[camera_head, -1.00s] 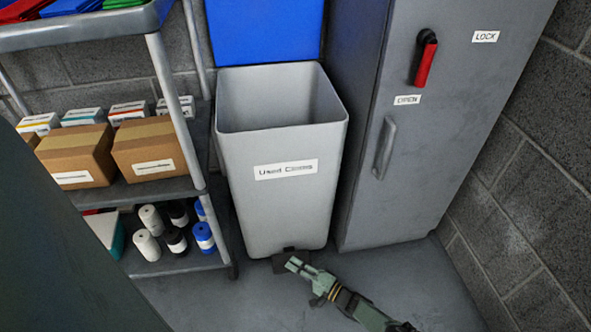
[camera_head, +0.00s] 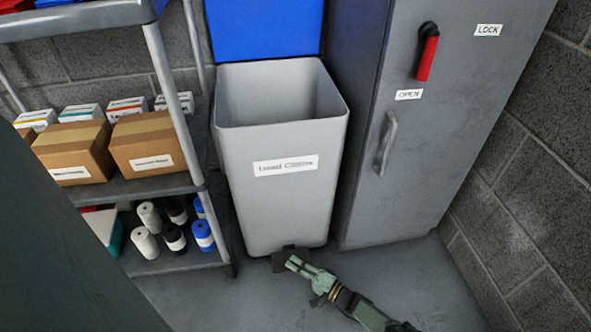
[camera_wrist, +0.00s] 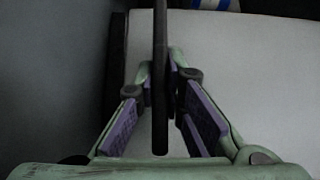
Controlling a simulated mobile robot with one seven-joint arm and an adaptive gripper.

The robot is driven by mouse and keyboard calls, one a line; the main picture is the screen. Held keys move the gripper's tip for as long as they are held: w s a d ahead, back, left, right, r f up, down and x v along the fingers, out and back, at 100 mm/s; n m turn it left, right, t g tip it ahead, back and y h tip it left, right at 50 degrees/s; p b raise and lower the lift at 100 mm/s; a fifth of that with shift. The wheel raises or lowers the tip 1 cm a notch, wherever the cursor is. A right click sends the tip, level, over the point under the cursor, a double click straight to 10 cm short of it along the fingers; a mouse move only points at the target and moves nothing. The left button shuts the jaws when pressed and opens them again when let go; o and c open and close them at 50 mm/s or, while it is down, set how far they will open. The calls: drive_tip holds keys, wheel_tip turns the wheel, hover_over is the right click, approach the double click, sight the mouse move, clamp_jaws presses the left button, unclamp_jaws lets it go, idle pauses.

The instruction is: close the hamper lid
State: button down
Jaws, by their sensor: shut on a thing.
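The hamper (camera_head: 275,205) is a tall grey bin labelled "Used Cloths", standing between the shelf cart and the cabinet. Its blue lid (camera_head: 265,35) stands raised behind the open, empty-looking mouth. A dark pedal (camera_head: 278,264) sticks out at the hamper's foot, near the floor. My gripper (camera_head: 292,263) is low at this pedal. In the wrist view my gripper (camera_wrist: 160,90) has its purple-padded fingers shut on a thin dark bar (camera_wrist: 160,125), which looks like the pedal seen edge-on. The contact is partly hidden in the head view.
A shelf cart (camera_head: 175,110) with cardboard boxes (camera_head: 75,153) and several rolls (camera_head: 150,214) stands close on the left. A grey cabinet (camera_head: 440,130) with a red handle (camera_head: 427,55) stands on the right. The floor (camera_head: 425,275) before the cabinet is clear.

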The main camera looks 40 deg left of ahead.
drive_tip(key=shift+f+b, duration=0.35)
drive_tip(key=shift+f, duration=0.15)
drive_tip(key=shift+w+r+y, duration=0.1)
drive_tip(key=shift+r+y, duration=0.15)
drive_tip(key=shift+y, duration=0.05)
drive_tip(key=c, duration=1.7)
unclamp_jaws()
drive_tip(key=d, duration=0.7)
drive_tip(key=w+d+f, duration=0.1)
drive_tip(key=d, duration=0.3)
drive_tip(key=shift+d, duration=0.5)
drive_tip(key=shift+r, duration=0.1)
